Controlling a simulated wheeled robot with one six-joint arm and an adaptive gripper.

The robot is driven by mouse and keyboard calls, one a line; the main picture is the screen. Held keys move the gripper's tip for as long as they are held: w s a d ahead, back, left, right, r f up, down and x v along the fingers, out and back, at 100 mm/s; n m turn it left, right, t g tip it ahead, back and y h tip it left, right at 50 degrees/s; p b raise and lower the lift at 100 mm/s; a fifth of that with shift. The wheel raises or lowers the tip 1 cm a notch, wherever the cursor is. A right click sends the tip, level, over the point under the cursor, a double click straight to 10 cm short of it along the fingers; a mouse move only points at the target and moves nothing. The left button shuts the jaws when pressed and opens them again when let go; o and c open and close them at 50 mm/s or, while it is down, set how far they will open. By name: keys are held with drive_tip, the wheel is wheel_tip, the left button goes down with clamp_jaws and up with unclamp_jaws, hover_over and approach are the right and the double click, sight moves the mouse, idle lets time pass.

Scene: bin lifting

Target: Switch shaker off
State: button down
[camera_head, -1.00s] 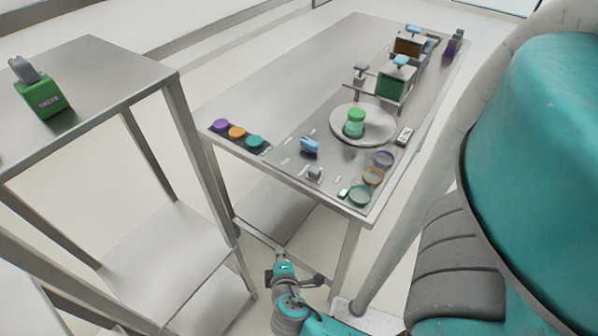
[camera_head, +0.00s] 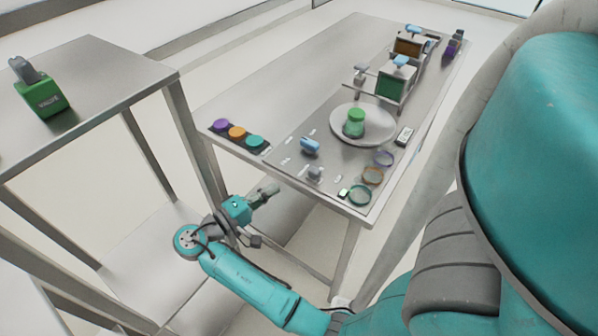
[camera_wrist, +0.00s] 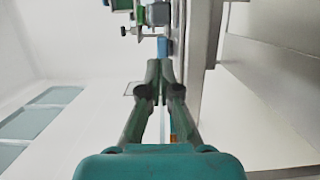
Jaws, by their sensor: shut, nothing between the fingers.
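A round pale grey plate (camera_head: 377,138), which looks like the shaker, stands on the long metal table. A green jar (camera_head: 355,123) stands on it. A small white box that looks like a switch (camera_head: 405,135) lies right of the plate; its setting is too small to tell. A blue knob-like part (camera_head: 309,146) and a small grey lever-like part (camera_head: 315,173) sit in front of the plate. My gripper (camera_head: 270,190) is shut and empty, just off the table's near edge and apart from all these parts. In the wrist view its fingertips (camera_wrist: 160,66) are together.
Purple, orange and teal lids (camera_head: 237,132) lie at the table's left corner. Three coloured rings (camera_head: 373,176) lie near the right corner. Small racks with green and brown blocks (camera_head: 392,86) stand farther back. A green valve block (camera_head: 42,98) stands on the left table.

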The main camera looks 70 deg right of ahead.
sight(315, 187)
drive_tip(key=x, duration=1)
idle(0.3)
drive_tip(key=shift+s+a, duration=0.2)
drive_tip(key=shift+s, duration=0.65)
drive_tip(key=shift+s+a, duration=0.2)
drive_tip(key=shift+s, duration=0.6)
drive_tip(key=shift+s+a, duration=0.15)
drive_tip(key=shift+s, duration=0.7)
